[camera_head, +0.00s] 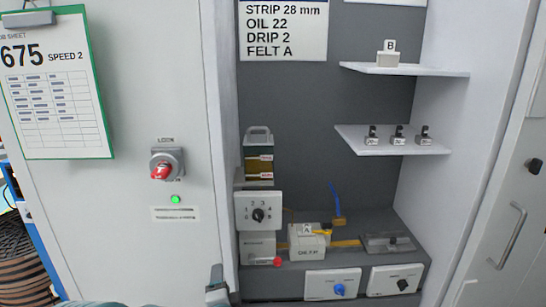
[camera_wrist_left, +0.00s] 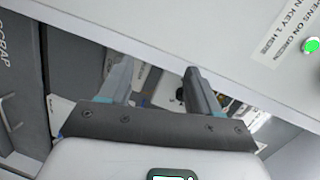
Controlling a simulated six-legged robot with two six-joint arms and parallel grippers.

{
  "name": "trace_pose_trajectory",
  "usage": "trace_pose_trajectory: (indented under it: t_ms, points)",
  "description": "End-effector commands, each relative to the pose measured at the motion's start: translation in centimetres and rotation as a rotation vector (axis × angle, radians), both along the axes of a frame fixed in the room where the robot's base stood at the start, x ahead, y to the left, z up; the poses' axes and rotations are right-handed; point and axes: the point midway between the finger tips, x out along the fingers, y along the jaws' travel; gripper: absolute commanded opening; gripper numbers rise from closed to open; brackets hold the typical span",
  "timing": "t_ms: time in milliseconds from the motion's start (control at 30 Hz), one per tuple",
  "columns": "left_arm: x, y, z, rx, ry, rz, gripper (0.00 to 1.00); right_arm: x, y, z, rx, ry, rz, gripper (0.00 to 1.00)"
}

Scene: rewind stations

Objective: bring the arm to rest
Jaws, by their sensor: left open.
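My left gripper (camera_head: 217,287) shows only in part at the bottom edge of the head view, in front of the lower edge of the white panel. In the left wrist view my left gripper (camera_wrist_left: 160,78) has its two grey fingers apart, with no object held between them. Most of the left arm is out of frame. My right gripper is in neither view.
A white panel (camera_head: 130,240) with a red lock switch (camera_head: 163,170) and a green lamp (camera_head: 176,199) stands left of the recess. The recess holds a dial box (camera_head: 271,196), a block marked A (camera_head: 306,252), an oil container (camera_head: 258,140) and two shelves (camera_head: 385,149).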

Motion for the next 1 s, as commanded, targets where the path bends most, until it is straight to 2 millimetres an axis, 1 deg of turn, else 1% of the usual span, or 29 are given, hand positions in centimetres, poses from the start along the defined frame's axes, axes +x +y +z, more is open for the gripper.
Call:
trace_pose_trajectory:
  t_ms: [33,67,100,167,200,267,300,367,400,500,600,633,700,800,867,1000]
  points:
    - [-1.4,2.4,-4.2,-0.002,0.098,0.009,0.63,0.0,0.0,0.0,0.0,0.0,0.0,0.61]
    - [-2.4,3.1,-6.4,-0.033,0.154,0.007,0.63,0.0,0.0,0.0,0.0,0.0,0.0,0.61]
    - [-3.9,4.0,-9.3,-0.09,0.227,0.005,0.63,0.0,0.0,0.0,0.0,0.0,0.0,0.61]
    - [-6.8,4.8,-13.5,-0.209,0.344,0.013,0.63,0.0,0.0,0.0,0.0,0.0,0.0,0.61]
    - [-9.0,5.1,-16.1,-0.306,0.424,0.026,0.63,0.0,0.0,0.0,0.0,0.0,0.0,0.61]
    - [-12.8,4.9,-19.5,-0.47,0.55,0.062,0.63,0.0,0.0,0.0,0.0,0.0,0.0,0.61]
    - [-15.6,4.5,-21.5,-0.588,0.637,0.1,0.63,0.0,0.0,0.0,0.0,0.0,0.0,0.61]
    - [-20.0,3.5,-23.8,-0.77,0.769,0.181,0.63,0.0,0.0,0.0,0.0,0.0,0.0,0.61]
    - [-23.0,2.6,-24.9,-0.892,0.859,0.251,0.63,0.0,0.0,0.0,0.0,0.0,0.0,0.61]
    - [-29.2,0.3,-25.9,-1.135,1.047,0.449,0.63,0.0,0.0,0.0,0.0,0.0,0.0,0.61]
    - [-33.0,-1.1,-25.8,-1.29,1.152,0.656,0.63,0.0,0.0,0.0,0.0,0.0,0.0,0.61]
    - [-33.7,-1.4,-25.7,-1.325,1.171,0.713,0.63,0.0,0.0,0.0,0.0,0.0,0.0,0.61]
    - [-34.5,-1.6,-25.7,-1.389,1.182,0.827,0.63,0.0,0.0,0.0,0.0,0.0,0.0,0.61]
    - [-34.9,-1.7,-25.7,-1.445,1.172,0.934,0.63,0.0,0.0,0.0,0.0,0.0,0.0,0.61]
    - [-34.9,-1.7,-25.7,-1.463,1.163,0.961,0.63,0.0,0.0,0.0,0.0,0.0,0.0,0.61]
    - [-34.9,-1.7,-25.7,-1.463,1.163,0.961,0.63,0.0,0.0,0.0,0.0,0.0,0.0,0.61]
